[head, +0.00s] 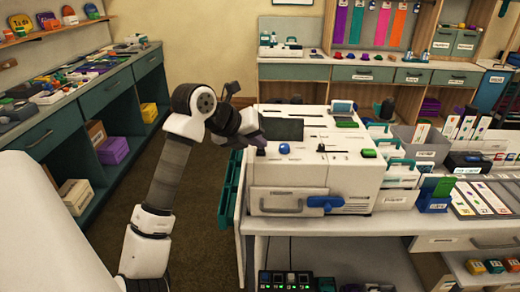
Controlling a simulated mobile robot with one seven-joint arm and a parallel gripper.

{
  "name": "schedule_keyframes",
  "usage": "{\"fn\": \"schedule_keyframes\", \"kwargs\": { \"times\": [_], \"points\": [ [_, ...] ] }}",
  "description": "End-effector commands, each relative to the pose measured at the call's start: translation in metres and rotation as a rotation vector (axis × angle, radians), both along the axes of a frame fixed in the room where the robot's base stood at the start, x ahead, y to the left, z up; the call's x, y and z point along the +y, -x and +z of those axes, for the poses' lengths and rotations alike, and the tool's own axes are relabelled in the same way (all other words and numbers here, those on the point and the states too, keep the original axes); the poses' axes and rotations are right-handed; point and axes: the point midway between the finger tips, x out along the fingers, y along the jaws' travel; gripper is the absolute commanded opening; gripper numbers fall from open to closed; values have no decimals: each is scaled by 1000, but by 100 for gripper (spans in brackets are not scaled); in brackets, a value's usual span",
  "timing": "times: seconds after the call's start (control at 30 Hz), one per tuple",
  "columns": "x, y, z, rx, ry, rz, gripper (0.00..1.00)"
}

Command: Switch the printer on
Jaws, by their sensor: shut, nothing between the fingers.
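The printer, a large white machine (300,176), stands on the white table in the middle of the head view. Its top has a dark panel (283,129), a blue knob (284,148), a small black knob (321,148) and a green button (368,153). Its front has a grey drawer handle and a blue lever (326,202). I cannot tell which control is the power switch. My gripper (258,138) is shut and empty, over the left edge of the printer's top by the dark panel. My wrist hides part of that edge; contact is unclear.
Trays and card holders (400,165) crowd the table right of the printer. A power strip (287,280) with green lights sits below the table. A teal rack (231,190) hangs at the table's left side. The carpet to the left is clear up to the shelves.

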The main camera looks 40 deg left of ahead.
Motion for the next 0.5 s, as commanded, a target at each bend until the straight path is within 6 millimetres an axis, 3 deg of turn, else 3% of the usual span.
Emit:
{"fn": "schedule_keyframes", "kwargs": {
  "times": [0.5],
  "points": [
    [0, 0, -9, 4, 2, -1, 0]
  ]
}}
